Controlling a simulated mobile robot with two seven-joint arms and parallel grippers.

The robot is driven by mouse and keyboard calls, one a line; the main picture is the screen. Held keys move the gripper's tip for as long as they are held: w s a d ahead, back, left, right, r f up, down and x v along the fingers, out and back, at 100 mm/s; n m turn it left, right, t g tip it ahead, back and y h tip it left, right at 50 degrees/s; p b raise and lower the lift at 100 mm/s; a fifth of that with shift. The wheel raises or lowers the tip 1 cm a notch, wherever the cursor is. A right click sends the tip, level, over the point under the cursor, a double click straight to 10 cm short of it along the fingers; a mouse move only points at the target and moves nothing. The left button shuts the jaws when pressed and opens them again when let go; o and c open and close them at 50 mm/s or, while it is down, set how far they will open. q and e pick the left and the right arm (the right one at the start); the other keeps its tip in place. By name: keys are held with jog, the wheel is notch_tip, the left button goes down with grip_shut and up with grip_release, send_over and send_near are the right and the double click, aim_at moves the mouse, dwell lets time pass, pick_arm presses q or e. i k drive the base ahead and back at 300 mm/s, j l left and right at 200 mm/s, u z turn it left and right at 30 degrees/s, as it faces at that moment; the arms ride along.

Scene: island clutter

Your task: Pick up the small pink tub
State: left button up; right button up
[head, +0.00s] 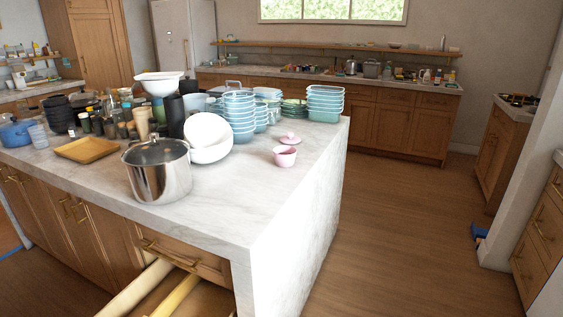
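The small pink tub (284,157) stands upright on the island's white marble top (240,195), near its right edge. It looks open at the top. A pink round piece with a knob, like a lid (291,139), lies just behind it on the marble. Neither of my grippers shows in the head view, so I cannot see whether they are open or shut.
A steel pot (158,170) stands at the front left of the tub. White bowls (208,138) and stacked blue containers (239,115) stand left and behind. The marble in front of the tub is clear. A drawer (190,290) is open below. Floor (400,230) is free to the right.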

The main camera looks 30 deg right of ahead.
aim_at(284, 156)
jog(key=i+l+u, duration=0.1)
jog(key=l+u, duration=0.25)
jog(key=l, duration=0.65)
jog(key=l+u, duration=0.35)
jog(key=l, duration=0.65)
